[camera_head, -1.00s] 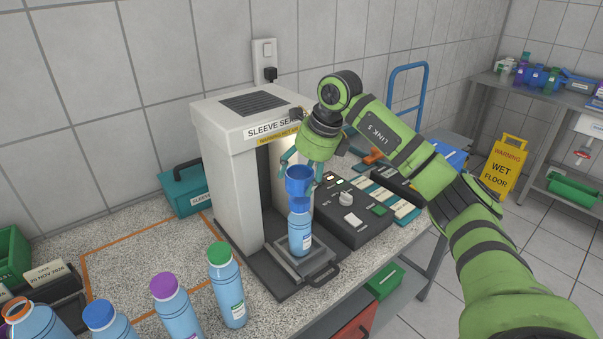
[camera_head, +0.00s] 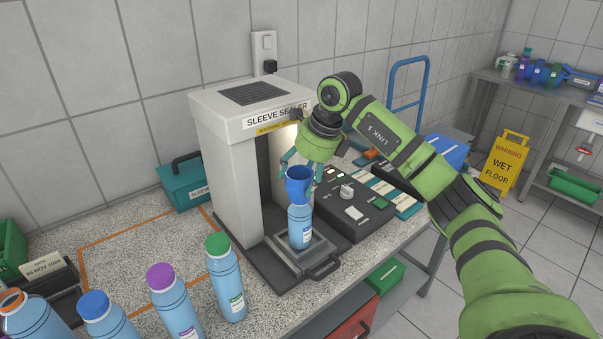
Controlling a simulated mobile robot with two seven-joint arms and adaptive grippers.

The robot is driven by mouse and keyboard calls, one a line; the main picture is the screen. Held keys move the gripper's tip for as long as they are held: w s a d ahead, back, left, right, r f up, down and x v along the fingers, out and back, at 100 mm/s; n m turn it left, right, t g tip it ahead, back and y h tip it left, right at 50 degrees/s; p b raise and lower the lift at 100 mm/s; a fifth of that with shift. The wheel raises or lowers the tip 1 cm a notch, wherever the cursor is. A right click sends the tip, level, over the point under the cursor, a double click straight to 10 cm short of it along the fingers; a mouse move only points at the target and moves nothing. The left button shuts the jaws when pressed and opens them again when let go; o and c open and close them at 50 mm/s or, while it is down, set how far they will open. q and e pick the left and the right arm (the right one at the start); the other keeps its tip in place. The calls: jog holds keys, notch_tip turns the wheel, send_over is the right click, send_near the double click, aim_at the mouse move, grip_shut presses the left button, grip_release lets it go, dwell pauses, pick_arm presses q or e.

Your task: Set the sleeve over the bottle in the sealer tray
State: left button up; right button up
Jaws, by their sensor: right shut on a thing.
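A blue bottle (camera_head: 300,232) with a white label stands upright in the sealer tray (camera_head: 318,252), at the front of the sleeve sealer. A darker blue sleeve (camera_head: 299,186), flared at the top, sits at the bottle's top and covers its cap from view. I cannot tell whether it is seated or just held there. My right gripper (camera_head: 301,172) is above the bottle, its teal fingers shut on the sleeve's upper part. My left gripper is not in view.
The sealer housing (camera_head: 230,165) rises close behind and left of the bottle. A dark control box (camera_head: 352,208) stands close on the right. Several capped bottles, one with a green cap (camera_head: 217,244), stand at front left. An orange-outlined counter area (camera_head: 140,255) is mostly clear.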

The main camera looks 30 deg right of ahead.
jog(key=o, duration=0.8)
jog(key=v, duration=1.2)
jog(key=shift+f, duration=0.1)
